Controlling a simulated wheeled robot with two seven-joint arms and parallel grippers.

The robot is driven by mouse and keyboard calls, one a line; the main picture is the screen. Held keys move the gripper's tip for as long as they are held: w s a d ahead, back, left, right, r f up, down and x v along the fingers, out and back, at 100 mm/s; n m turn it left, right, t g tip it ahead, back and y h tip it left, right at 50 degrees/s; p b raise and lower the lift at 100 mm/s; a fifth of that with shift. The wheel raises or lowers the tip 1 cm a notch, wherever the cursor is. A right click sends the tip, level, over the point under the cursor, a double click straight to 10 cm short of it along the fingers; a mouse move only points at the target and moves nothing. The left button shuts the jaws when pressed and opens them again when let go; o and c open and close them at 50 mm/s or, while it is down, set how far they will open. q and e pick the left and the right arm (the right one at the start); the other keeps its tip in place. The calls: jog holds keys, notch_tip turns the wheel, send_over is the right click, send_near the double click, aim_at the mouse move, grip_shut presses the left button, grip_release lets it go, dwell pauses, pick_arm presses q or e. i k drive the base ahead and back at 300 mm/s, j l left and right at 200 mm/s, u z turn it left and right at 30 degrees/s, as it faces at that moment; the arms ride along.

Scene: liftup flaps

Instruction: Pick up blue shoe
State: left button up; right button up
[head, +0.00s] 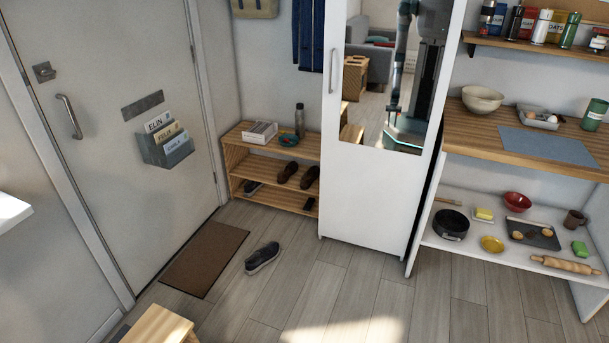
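A dark blue-grey shoe (262,257) with a pale sole sits upright on the wooden floor, just right of the brown doormat (204,258). A similar dark shoe (252,187) is partly visible on the lower level of the wooden shoe rack (269,203). Brown shoes (287,172) stand on the level above it. Neither of my grippers is directly in view. Part of my body shows only as a reflection in the mirror, and no gripper state can be read there.
A tall white cabinet (365,196) with a mirror (388,84) stands right of the rack. Further right is a shelf unit with a wooden counter (481,127) and kitchen items. A wooden bench or stool (160,327) is at the bottom left. The floor around the shoe is clear.

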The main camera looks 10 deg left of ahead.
aim_at(260, 258)
jog(key=i, duration=1.4)
jog(key=i+l+u, duration=0.1)
jog(key=i+u, duration=0.3)
jog(key=i+l+u, duration=0.25)
jog(key=i+u, duration=0.15)
jog(key=i+l+u, duration=0.8)
jog(key=i+l, duration=0.1)
